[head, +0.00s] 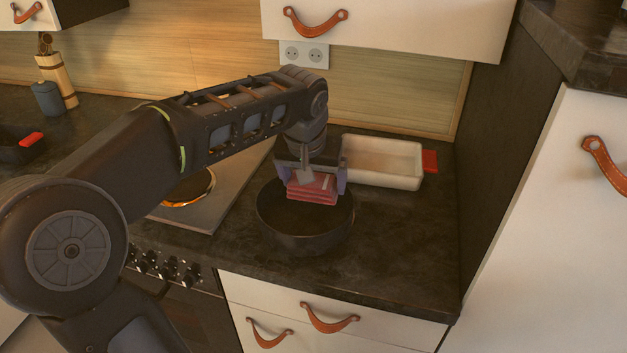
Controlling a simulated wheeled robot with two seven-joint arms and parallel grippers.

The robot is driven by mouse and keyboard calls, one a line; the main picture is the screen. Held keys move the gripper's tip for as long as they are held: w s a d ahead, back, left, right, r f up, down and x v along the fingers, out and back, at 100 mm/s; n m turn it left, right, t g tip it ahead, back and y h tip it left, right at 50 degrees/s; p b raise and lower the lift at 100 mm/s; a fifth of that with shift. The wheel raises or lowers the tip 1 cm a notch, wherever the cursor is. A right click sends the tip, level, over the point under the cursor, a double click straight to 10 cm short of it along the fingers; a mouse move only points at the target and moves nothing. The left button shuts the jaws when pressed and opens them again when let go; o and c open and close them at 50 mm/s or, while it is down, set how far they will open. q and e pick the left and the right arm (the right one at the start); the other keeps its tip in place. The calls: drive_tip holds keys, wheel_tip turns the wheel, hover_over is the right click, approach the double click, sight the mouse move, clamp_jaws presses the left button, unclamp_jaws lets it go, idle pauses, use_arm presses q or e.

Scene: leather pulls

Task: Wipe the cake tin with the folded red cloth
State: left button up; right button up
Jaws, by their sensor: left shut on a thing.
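The cake tin (305,240) appears to be the round, dark, open tin on the dark counter. My left gripper (313,177) comes down over it from above. It is shut on the folded red cloth (312,190), with a finger at either side. The cloth is a small layered red block with a pale mark on top. It shows over the tin's back half and hides part of the back rim. I cannot tell whether the cloth touches the tin's inside. My right gripper is not in view.
A white rectangular dish (383,182) stands close behind the tin to the right, with a red item (430,161) at its right end. A hob (222,195) lies to the left. A tall dark panel (505,160) bounds the right. Counter in front right is clear.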

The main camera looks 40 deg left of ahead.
use_arm(q)
drive_tip(key=shift+r, duration=0.1)
drive_tip(key=shift+r+p, duration=1.2)
drive_tip(key=shift+r, duration=0.25)
drive_tip(key=shift+w, duration=0.1)
